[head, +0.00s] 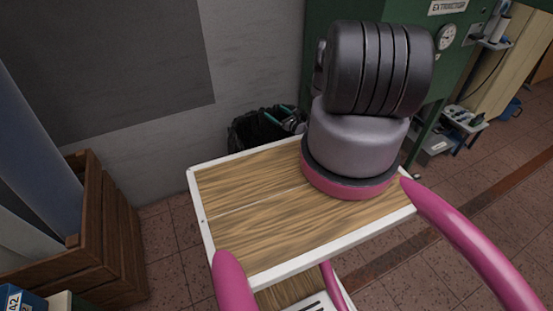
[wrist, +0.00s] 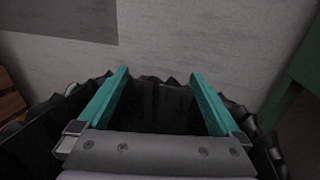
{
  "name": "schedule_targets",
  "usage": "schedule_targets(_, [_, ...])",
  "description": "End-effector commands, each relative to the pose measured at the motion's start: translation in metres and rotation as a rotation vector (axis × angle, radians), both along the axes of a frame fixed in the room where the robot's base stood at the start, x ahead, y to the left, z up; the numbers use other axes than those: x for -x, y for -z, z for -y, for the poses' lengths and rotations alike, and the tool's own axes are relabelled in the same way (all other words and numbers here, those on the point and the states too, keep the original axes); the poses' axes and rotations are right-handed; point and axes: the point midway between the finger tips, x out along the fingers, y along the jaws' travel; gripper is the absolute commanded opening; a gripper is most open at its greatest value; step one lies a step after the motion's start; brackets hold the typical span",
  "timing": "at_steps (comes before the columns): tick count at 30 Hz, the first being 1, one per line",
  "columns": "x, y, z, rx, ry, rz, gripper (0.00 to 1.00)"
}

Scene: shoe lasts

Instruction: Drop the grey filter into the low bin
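The low bin (head: 245,132) is lined with crumpled black bag material. It stands on the floor against the grey wall, partly hidden in the head view. In the wrist view the bin (wrist: 38,130) spreads below and around my gripper (wrist: 160,82). The two teal fingers are wide apart, with nothing between them. They reach over the bin's dark opening. In the head view my gripper (head: 281,117) shows small at the bin, partly hidden by my arm. I do not see the grey filter in either view; the bin's inside is too dark to make out.
A brown wooden crate (head: 110,225) stands at the left with pale blue-grey pieces in it. A green cabinet (head: 318,60) stands at the back right of the bin. Tiled floor (head: 160,235) is clear between crate and bin.

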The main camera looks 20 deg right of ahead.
Motion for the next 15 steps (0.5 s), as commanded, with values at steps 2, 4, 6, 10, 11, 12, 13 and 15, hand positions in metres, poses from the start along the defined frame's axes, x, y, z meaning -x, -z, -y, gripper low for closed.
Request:
schedule_targets(2, [0.003, 0.000, 0.002, -0.001, 0.001, -0.001, 1.00])
schedule_targets(4, [0.010, 0.000, 0.004, 0.000, 0.002, -0.002, 1.00])
schedule_targets(6, [0.021, 0.000, 0.008, -0.001, 0.003, -0.002, 1.00])
schedule_targets(10, [0.046, 0.000, 0.016, -0.001, 0.004, -0.002, 1.00])
schedule_targets(11, [0.052, 0.000, 0.018, -0.003, 0.005, -0.002, 1.00])
schedule_targets(12, [0.060, 0.000, 0.020, -0.002, 0.004, -0.002, 1.00])
schedule_targets(13, [0.066, 0.000, 0.022, -0.002, 0.004, -0.002, 1.00])
schedule_targets(15, [0.078, 0.000, 0.026, -0.003, 0.005, -0.001, 1.00])
